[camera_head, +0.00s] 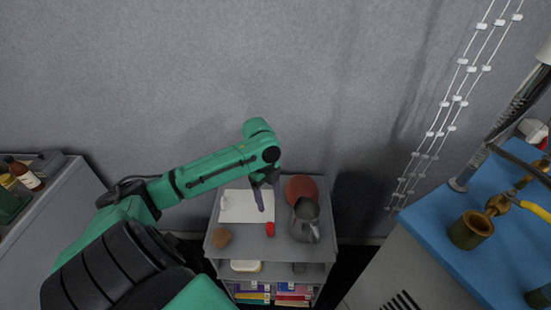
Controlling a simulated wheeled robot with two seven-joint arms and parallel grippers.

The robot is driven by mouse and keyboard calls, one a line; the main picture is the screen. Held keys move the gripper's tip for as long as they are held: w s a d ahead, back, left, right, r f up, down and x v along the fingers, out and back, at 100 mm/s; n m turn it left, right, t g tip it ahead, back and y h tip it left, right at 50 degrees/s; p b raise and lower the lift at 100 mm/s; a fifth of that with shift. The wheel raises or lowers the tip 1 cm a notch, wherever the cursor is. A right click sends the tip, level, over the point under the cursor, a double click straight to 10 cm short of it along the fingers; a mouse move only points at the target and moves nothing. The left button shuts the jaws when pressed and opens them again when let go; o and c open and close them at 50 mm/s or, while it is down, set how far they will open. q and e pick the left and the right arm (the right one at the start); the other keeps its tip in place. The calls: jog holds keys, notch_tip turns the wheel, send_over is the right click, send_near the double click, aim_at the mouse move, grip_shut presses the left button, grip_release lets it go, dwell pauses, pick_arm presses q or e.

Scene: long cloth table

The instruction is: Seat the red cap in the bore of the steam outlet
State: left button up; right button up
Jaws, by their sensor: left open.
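The small red cap (270,230) stands on the top of a grey shelf cart, near its front edge. My left gripper (261,201) is open and empty, and in the picture it shows just above the cap, over the cart top. I cannot tell its height above the cart. A brass fitting with a round open mouth (470,230), which looks like the steam outlet, is on the blue-topped bench at the right. The inside of its bore is dark. My right gripper is not in view.
On the cart (245,240) are a grey metal pitcher (305,222), a reddish disc (300,187), a white sheet (235,207) and a brown lump (221,237). A yellow-handled part (533,209) lies beside the fitting on the blue bench (430,220). A cabinet (60,195) with bottles is at left.

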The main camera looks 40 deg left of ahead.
pick_arm(q)
send_over(269, 224)
jog(key=a, duration=0.2)
notch_tip(269, 224, down, 6)
jog(key=shift+m, duration=0.3)
jog(key=f, duration=0.3)
jog(key=d+f+p, duration=0.1)
jog(key=f, duration=0.1)
jog(key=d+f, duration=0.1)
jog(key=f, duration=0.2)
jog(key=shift+d+f, duration=0.2)
jog(key=shift+f, duration=0.1)
grip_shut()
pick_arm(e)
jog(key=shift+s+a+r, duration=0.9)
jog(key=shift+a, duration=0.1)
